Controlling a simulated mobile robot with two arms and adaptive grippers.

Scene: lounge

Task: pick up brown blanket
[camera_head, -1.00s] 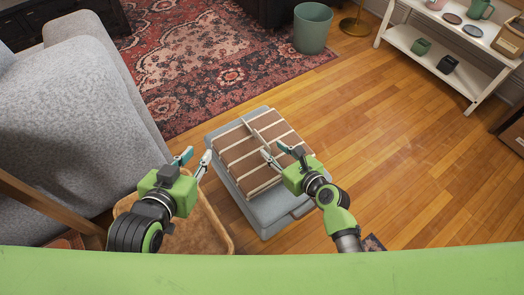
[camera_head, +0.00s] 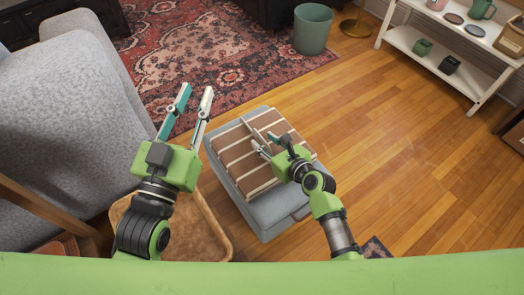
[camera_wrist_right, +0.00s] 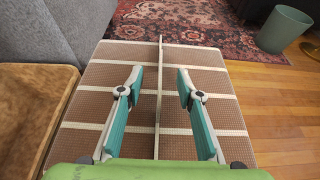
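The brown blanket (camera_head: 236,155), with cream stripes, lies folded on a grey ottoman (camera_head: 279,216). It also fills the middle of the right wrist view (camera_wrist_right: 195,80), where a thin cream ridge stands up along its middle. My left gripper (camera_head: 195,92) is open and empty, raised to the left of the blanket.
A grey sofa (camera_head: 60,100) stands at the left. A tan tray-like piece (camera_head: 213,228) is beside the ottoman, partly behind my left arm. A patterned rug (camera_head: 215,45) and a green bin (camera_head: 312,28) are beyond. Wooden floor (camera_head: 400,150) is clear to the right.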

